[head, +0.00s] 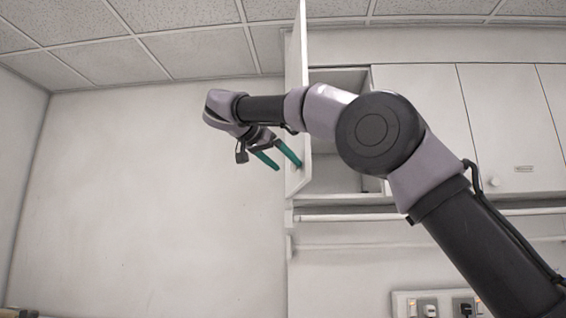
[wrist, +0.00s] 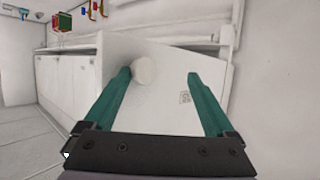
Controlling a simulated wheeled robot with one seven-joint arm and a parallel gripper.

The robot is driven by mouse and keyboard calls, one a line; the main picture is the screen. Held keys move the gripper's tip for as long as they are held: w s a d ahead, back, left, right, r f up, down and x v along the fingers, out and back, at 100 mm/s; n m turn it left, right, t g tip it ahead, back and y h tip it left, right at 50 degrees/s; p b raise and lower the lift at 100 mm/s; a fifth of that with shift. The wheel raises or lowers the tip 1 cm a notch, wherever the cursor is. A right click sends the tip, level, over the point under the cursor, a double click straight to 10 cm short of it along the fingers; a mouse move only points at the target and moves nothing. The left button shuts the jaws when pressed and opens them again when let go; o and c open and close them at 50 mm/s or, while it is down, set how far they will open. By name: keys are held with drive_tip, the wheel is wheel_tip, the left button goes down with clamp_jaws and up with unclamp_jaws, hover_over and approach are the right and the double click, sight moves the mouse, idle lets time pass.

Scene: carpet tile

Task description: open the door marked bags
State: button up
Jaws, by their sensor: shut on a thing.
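A white wall-cupboard door (head: 296,75) stands swung out, seen nearly edge-on in the head view, with the open compartment (head: 338,172) to its right. Its face fills the middle of the wrist view (wrist: 165,105), with a round white knob (wrist: 144,70) and a small label (wrist: 185,97) too small to read. My gripper (head: 287,166) is at the door's lower part, on its left side. Its teal fingers also show in the wrist view (wrist: 158,75). It is shut on the knob, which shows against the left finger; the exact contact is unclear.
Further closed cupboard doors (head: 420,95) continue to the right, one with a knob and label. A rail (head: 345,217) runs beneath the cupboards. Sockets (head: 430,305) are low on the wall. The wall left of the open door (head: 150,200) is bare.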

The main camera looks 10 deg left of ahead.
drive_tip(key=shift+a+f, duration=0.25)
drive_tip(key=shift+f, duration=0.15)
drive_tip(key=v, duration=1.1)
drive_tip(key=shift+d+r, duration=0.2)
drive_tip(key=shift+r, duration=0.15)
drive_tip(key=shift+w+f, duration=0.1)
